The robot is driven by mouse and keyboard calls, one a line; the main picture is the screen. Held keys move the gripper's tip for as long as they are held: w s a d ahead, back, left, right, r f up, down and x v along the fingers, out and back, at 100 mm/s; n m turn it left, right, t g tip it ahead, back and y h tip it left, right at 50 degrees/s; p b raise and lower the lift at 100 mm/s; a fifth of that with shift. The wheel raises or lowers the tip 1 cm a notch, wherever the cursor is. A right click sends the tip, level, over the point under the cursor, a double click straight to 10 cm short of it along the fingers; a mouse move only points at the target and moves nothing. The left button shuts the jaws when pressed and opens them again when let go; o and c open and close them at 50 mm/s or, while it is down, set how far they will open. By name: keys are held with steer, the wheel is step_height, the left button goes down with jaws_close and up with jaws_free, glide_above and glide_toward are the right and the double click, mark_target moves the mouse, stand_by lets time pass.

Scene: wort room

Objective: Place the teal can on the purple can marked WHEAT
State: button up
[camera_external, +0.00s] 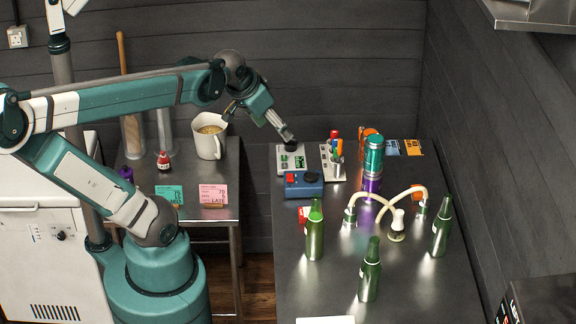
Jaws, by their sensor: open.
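A teal can (373,158) stands upright in a column on the right-hand table, directly above a purple can (371,185). It appears to rest on the purple can; the word WHEAT is too small to read. My gripper (289,139) is to the left of this column, pointing down over a grey device at the back of the table. It is open and apart from both cans. The fine gap between its fingers is hard to make out.
Green bottles (315,235), (370,275), (441,228) and a pale curved hose (398,195) stand in front of the column. A blue box (304,185) is left of it, with an orange object (369,133) behind.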

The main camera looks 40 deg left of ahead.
steer(key=s, duration=0.1)
steer(key=s+f+n, duration=0.1)
steer(key=s+a+n, duration=0.1)
steer(key=shift+s+f+t, duration=0.2)
steer(key=shift+f+t, duration=0.1)
steer(key=shift+t, duration=0.1)
steer(key=shift+f, duration=0.1)
